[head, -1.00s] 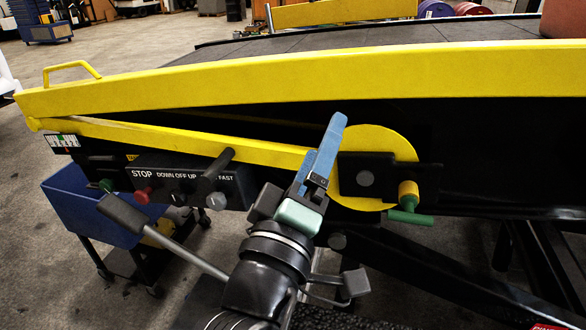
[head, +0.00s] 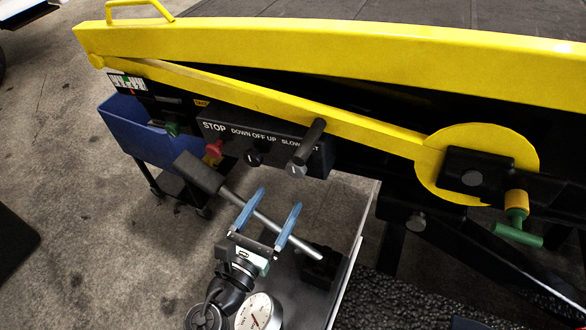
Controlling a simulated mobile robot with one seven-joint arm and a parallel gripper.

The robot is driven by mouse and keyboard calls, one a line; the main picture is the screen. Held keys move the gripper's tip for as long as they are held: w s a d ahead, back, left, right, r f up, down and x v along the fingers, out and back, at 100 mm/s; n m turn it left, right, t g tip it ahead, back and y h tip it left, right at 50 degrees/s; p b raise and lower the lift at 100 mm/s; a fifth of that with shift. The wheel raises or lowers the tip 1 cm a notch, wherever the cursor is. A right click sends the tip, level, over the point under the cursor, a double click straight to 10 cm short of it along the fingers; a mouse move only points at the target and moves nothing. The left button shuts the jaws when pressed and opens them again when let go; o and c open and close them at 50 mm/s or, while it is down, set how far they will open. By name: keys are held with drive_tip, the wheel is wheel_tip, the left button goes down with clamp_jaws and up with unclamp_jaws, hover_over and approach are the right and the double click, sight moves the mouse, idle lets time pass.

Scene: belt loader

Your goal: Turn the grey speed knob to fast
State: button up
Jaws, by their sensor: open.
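The grey speed knob (head: 296,170) sits at the right end of the black control panel (head: 262,138), under the label that starts "SLOW"; a black bar partly covers the end of that label. A black knob (head: 253,158) under "DOWN OFF UP" and a red stop button (head: 214,149) are to its left. My gripper (head: 277,200) is open and empty, its two blue fingers spread apart. In the picture it is below the panel, just below the grey knob, and apart from it. The knob's exact pointer setting is too small to tell.
A black bar (head: 309,142) sticks out beside the grey knob. A green-handled yellow pin (head: 517,215) is at right. A blue bin (head: 135,128) stands at left.

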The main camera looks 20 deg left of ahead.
sight(294, 173)
drive_tip(key=w, duration=0.8)
drive_tip(key=shift+w+d+p, duration=0.15)
drive_tip(key=shift+p, duration=0.25)
clamp_jaws()
